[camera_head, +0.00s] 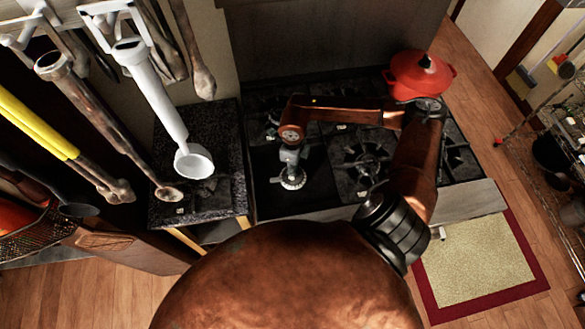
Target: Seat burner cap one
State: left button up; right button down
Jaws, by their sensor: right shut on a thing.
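My right gripper (290,168) points down over the left front part of the stovetop (318,190). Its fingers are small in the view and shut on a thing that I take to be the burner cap. A pale, toothed round piece (293,182) shows directly under the fingertips. I cannot tell how much of it is the cap and how much is the burner below, or whether the two touch. This part of the stovetop is dark and has no grate over it. My left gripper is out of view.
A black grate (360,168) covers the middle burner, right of my gripper. A red lidded pot (418,75) stands at the back right. A dark speckled counter (222,205) adjoins the stove's left side. Ladles and a white dipper (165,110) hang at the left.

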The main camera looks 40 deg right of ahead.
jog(key=shift+f+b, duration=0.3)
dwell(0.4)
jog(key=c, duration=2.3)
grip_release()
jog(key=shift+r, duration=0.2)
jog(key=shift+r+p, duration=1.3)
jog(key=shift+r, duration=1.1)
jog(key=shift+o, duration=0.6)
